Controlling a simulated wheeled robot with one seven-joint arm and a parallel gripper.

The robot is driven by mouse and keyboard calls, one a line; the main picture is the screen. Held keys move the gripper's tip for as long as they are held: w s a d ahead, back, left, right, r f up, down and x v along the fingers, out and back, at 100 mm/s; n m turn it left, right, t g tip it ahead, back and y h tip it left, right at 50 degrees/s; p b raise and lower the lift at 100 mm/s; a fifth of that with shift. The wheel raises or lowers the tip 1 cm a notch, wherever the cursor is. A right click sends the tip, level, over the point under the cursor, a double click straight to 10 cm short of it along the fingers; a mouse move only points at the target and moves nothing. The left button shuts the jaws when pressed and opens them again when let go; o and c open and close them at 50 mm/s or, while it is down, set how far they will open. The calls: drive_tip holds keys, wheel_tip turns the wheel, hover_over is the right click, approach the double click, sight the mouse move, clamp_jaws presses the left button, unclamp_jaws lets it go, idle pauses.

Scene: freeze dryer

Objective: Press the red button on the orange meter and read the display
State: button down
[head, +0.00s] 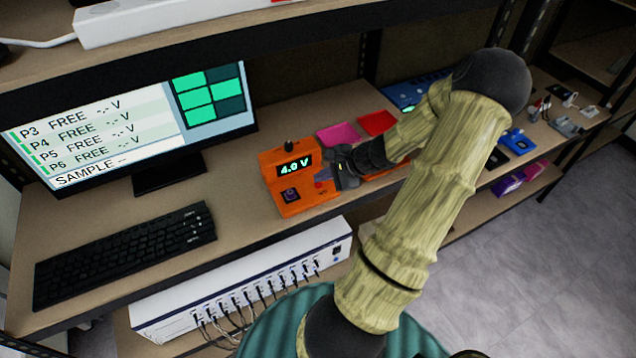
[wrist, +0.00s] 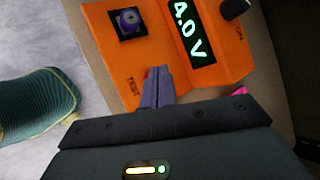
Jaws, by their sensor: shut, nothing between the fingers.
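The orange meter (head: 287,170) stands on the wooden shelf in the middle of the head view. Its display (head: 294,167) is lit and reads "4.0 V" in green; the same reading shows in the wrist view (wrist: 188,32). My gripper (head: 322,178) is at the meter's right side. In the wrist view its fingers (wrist: 156,75) are shut together and empty, with the tips over the meter beside the word TEST. A small bit of red, part of the red button (wrist: 147,73), shows at the fingertips; the rest is hidden. I cannot tell whether it is pressed down.
A purple knob (wrist: 129,20) sits on the meter's face. A monitor (head: 130,120) and a black keyboard (head: 125,250) are to the left. Pink (head: 338,134) and red (head: 377,123) trays lie behind. A white cabled unit (head: 240,285) is below the shelf.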

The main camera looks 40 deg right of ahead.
sight(320, 187)
wheel_tip(320, 187, up, 6)
drive_tip(key=p, duration=0.4)
idle(0.4)
idle(0.7)
drive_tip(key=shift+a+n+g, duration=0.3)
drive_tip(key=shift+a, duration=0.2)
drive_tip(key=s+a+r+n+g+h+b, duration=0.2)
drive_tip(key=s+a+n, duration=0.1)
drive_tip(key=a+n, duration=0.7)
drive_tip(key=s+a+r+n+g+h+b, duration=0.2)
drive_tip(key=a+n, duration=0.8)
drive_tip(key=a, duration=0.5)
drive_tip(key=shift+s+a+n+g+b, duration=0.2)
drive_tip(key=shift+s+n+g+b, duration=0.2)
drive_tip(key=shift+s+g+b, duration=0.15)
drive_tip(key=shift+r, duration=0.1)
